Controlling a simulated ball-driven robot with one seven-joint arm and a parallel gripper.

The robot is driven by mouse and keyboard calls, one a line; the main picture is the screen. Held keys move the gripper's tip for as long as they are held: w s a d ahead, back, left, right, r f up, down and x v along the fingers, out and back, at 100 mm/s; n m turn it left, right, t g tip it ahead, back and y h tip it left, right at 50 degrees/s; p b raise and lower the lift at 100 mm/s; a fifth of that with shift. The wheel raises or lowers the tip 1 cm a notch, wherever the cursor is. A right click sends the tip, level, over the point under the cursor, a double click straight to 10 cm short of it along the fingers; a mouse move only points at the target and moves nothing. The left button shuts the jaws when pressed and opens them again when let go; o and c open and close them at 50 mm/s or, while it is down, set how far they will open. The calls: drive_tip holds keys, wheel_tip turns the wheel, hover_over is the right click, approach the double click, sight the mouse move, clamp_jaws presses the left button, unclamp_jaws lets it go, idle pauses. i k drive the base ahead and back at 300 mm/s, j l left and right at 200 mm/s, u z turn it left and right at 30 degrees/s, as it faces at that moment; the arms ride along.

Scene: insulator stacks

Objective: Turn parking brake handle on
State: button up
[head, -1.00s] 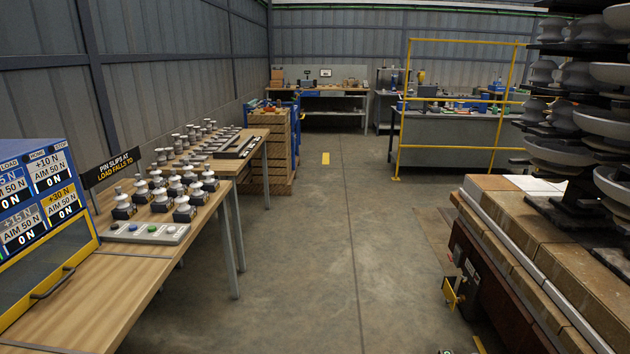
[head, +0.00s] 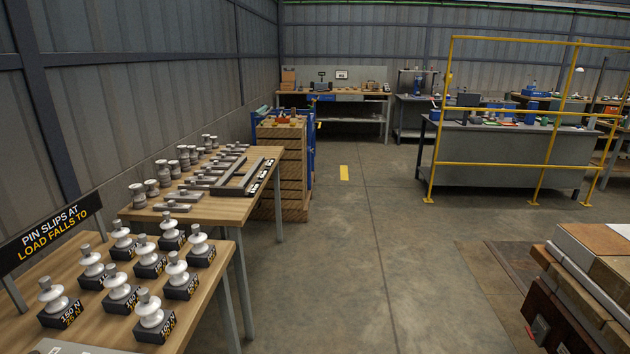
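No parking brake handle can be made out for certain. A dark red kiln-car-like base (head: 548,310) stands at the lower right, topped with pale and brown blocks. A small red and grey fitting (head: 540,328) shows on its near side, too small to tell whether it is a handle. My gripper is not in view.
A wooden table (head: 222,290) with insulators on labelled blocks stands at the lower left, a second table (head: 215,207) behind it. A yellow rail (head: 500,164) guards a grey bench at the right. The concrete floor (head: 350,260) between is clear.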

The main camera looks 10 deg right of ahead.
sight(530, 333)
drive_tip(key=i+z, duration=0.1)
drive_tip(key=i, duration=0.55)
drive_tip(key=i+j+z, duration=0.1)
drive_tip(key=i, duration=0.5)
drive_tip(key=i+j+z, duration=0.1)
drive_tip(key=i, duration=0.5)
drive_tip(key=i+l+z, duration=0.1)
drive_tip(key=i+z, duration=0.15)
drive_tip(key=z, duration=0.15)
drive_tip(key=i+z, duration=0.6)
drive_tip(key=z, duration=0.15)
drive_tip(key=i+j+z, duration=0.15)
drive_tip(key=z, duration=0.2)
drive_tip(key=i, duration=0.3)
